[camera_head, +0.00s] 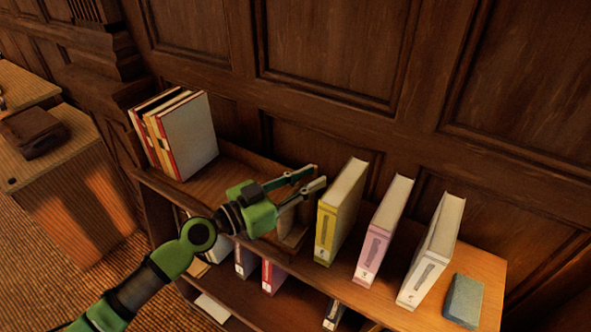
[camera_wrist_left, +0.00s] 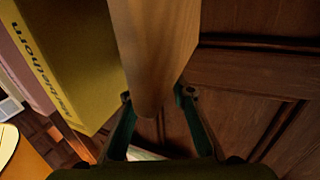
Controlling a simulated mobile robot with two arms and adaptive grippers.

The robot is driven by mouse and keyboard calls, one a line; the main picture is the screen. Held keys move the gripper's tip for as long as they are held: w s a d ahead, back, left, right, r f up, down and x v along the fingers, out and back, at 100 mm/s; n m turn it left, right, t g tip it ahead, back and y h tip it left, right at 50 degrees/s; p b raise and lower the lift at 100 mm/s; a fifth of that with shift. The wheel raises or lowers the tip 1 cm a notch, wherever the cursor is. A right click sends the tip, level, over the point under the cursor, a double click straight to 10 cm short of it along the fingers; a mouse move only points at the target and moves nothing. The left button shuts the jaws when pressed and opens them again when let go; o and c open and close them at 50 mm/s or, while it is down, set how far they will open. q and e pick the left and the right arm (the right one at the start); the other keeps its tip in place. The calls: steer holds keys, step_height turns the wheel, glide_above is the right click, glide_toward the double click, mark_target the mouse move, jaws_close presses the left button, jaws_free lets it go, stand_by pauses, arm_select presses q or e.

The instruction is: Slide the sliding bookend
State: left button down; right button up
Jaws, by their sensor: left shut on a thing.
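The sliding bookend is a wooden upright with a rounded edge; it fills the middle of the left wrist view (camera_wrist_left: 155,45). In the head view a part of it (camera_head: 290,220) shows below my left gripper (camera_head: 318,175), which hides the rest. The left gripper's fingers stand on either side of the upright, and the gripper is shut on it. The bookend stands at the right end of a wooden shelf trough (camera_head: 225,180), just left of a yellow book (camera_head: 340,210). My right gripper is not in view.
Several books (camera_head: 185,135) lean at the trough's left end, with bare trough between them and the bookend. Panelled wall rises behind.

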arm_select(q)
steer(key=shift+f, duration=0.1)
steer(key=shift+s+d, duration=0.15)
steer(key=c, duration=2)
jaws_free()
steer(key=shift+o, duration=1.2)
steer(key=v, duration=1.2)
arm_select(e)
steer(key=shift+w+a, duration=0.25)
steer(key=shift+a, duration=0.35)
